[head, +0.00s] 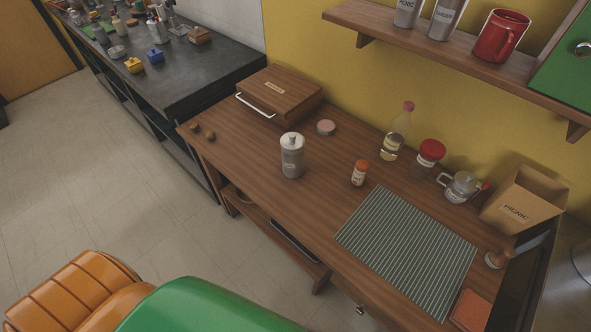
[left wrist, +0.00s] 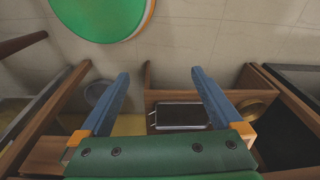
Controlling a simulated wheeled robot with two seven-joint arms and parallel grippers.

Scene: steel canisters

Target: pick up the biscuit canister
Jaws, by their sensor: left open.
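A steel canister (head: 292,158) with a domed, knobbed lid stands upright on the wooden counter (head: 245,145), left of its middle. Its label is too small to read. Two more steel canisters, one at the left (head: 408,12) and one beside it (head: 446,18), stand on the wall shelf, cut off by the top edge. I cannot tell for sure which canister is the biscuit one. My left gripper (left wrist: 160,73) shows in the left wrist view with its two blue fingers apart and nothing between them. It is outside the head view. My right gripper is in neither view.
Farther right are a bottle (head: 395,140), a red-lidded jar (head: 429,158), a teapot (head: 461,187) and a striped mat (head: 405,250). A red mug (head: 499,38) is on the shelf.

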